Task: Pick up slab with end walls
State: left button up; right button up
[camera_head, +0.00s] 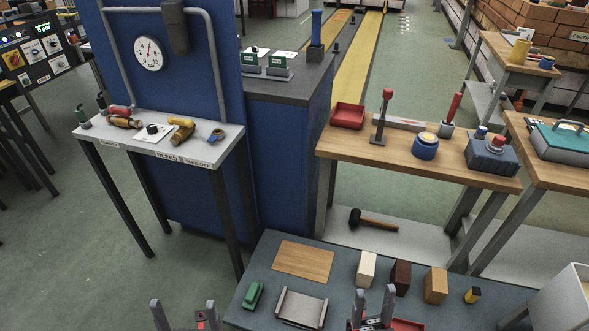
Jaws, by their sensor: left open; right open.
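The slab with end walls (301,308) is a pale grey piece with a raised wall at each end. It lies near the front of the dark table (250,262), between my two grippers. My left gripper (185,304) is open and empty at the bottom edge, left of the slab and apart from it. My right gripper (373,298) is open at the bottom, a little right of the slab and apart from it. It partly hides a red tray (408,325).
A green block (253,296) lies just left of the slab, and a wooden board (303,261) lies behind it. A white block (366,268), a dark brown block (400,277), a tan block (435,286) and a yellow-black piece (472,295) stand to the right.

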aim_at(294, 307)
jog(key=k+z, duration=0.2)
jog(key=k, duration=0.25)
jog(key=i+l+u, duration=0.1)
jog(key=l+u, duration=0.3)
jog(key=i+l+u, duration=0.1)
jog(key=l+u, duration=0.7)
jog(key=l, duration=0.15)
